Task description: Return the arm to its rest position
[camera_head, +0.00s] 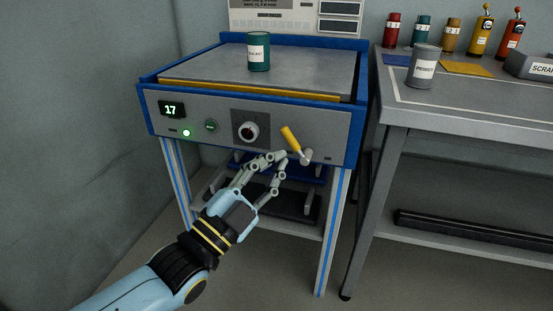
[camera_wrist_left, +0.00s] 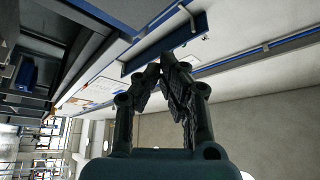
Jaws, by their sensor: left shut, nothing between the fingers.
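My left arm comes in from the lower left in the head view. Its gripper (camera_head: 282,157) is in front of the machine's front panel, just below and left of the yellow-handled lever (camera_head: 292,140). I cannot tell whether the fingers touch the lever's pivot. In the left wrist view the two dark fingers (camera_wrist_left: 166,66) come together at their tips with nothing between them. My right gripper is in neither view.
The blue-framed machine (camera_head: 190,104) has a knob (camera_head: 249,131), a display reading 17 (camera_head: 172,110) and a green can (camera_head: 258,52) on top. A grey bench (camera_head: 455,112) at right bears a grey can (camera_head: 424,66) and several bottles. Open floor lies at lower left.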

